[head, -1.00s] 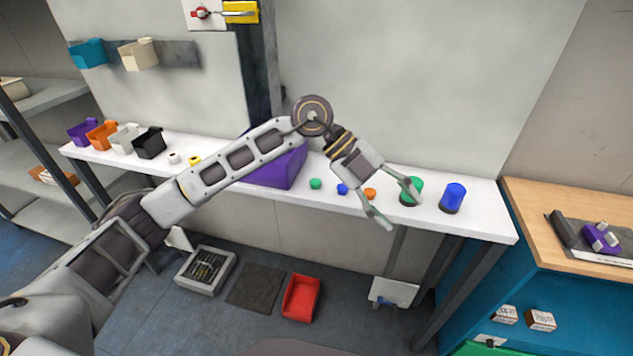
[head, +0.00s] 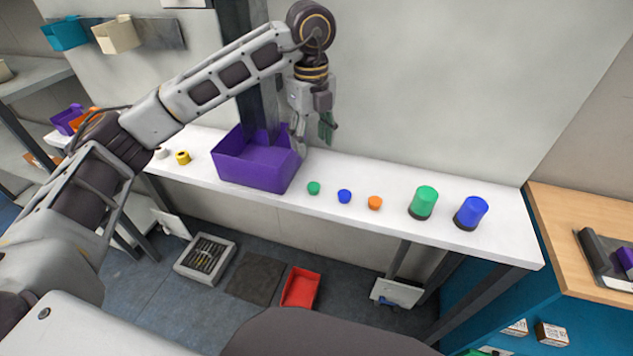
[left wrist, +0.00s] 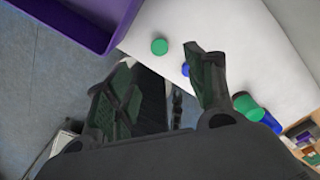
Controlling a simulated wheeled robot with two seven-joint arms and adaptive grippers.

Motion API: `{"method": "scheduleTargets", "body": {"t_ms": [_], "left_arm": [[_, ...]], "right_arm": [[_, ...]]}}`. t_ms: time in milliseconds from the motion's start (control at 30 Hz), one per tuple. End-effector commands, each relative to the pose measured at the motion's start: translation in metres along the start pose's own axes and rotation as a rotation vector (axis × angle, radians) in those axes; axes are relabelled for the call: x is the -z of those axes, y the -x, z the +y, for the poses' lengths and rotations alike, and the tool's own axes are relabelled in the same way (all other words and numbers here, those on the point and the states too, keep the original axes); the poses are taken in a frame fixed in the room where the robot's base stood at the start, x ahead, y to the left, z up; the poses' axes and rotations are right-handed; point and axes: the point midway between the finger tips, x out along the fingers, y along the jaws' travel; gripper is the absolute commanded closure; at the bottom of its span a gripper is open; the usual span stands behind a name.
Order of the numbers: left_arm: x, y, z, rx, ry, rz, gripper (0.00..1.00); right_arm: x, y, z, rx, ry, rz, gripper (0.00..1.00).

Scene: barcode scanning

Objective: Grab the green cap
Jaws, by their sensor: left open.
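A small green cap (head: 313,188) stands on the white shelf table, just right of the purple bin. It also shows in the left wrist view (left wrist: 159,47), ahead of the fingers and clear of them. My left gripper (head: 313,134) is open and empty, pointing down above the table between the bin and the cap; its fingers do not touch the cap. The open fingers also show in the left wrist view (left wrist: 160,88). My right gripper is in neither view.
The purple bin (head: 236,171) is close left of the gripper. A small blue cap (head: 344,196) and an orange cap (head: 375,203) stand right of the green one. Farther right are a larger green cylinder (head: 424,203) and a blue cylinder (head: 471,213).

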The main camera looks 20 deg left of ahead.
Motion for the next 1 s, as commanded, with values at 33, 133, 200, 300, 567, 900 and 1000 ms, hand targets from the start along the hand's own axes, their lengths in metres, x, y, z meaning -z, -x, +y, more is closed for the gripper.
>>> {"method": "scheduleTargets", "body": {"t_ms": [33,133,200,300,567,900,1000], "left_arm": [[-0.002,0.001,0.001,-0.003,0.005,-0.006,0.45],[-0.003,0.001,0.002,-0.006,0.01,-0.009,0.45],[-0.003,0.001,0.002,-0.006,0.009,-0.009,0.45],[-0.003,0.001,0.001,-0.006,0.009,-0.008,0.45],[-0.002,-0.006,0.002,-0.007,0.008,-0.007,0.45],[-0.002,-0.047,0.002,-0.008,0.008,-0.006,0.45],[-0.002,-0.06,0.002,-0.008,0.008,-0.006,0.45]], "right_arm": [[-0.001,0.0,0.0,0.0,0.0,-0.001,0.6],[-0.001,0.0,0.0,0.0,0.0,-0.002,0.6],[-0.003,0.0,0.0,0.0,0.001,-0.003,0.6],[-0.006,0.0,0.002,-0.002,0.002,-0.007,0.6],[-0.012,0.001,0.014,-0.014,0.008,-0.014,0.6],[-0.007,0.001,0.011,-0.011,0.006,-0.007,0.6],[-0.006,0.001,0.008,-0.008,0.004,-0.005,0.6]]}}
